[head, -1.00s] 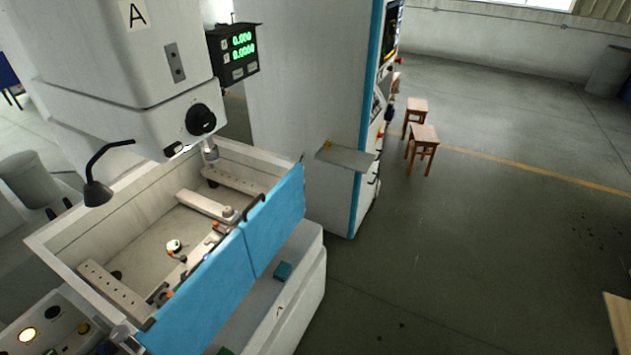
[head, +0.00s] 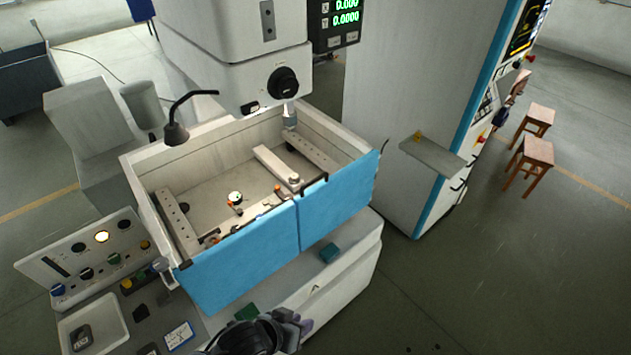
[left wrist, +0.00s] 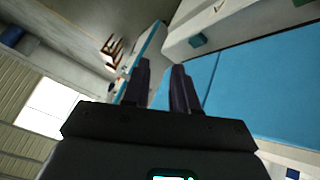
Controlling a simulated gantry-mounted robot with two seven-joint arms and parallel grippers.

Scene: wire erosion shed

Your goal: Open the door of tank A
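Tank A is the open-topped white tank (head: 140,163) under the white machine head. Its front is closed off by a blue door in two panels, a left panel (head: 240,262) and a right panel (head: 340,205), both standing upright. A dark latch or handle sits at the top near the seam. The blue door also shows in the left wrist view (left wrist: 265,90). My left gripper (head: 300,322) is at the bottom of the head view, in front of and below the door, apart from it. In the left wrist view its two fingers (left wrist: 165,85) are spread with nothing between them. My right gripper is not in view.
A control panel (head: 85,252) with knobs stands left of the tank. A white ledge (head: 335,280) carries small teal blocks below the door. A tall cabinet (head: 385,110) with a protruding shelf (head: 432,157) stands to the right. Wooden stools (head: 530,160) are farther right. Floor in front is clear.

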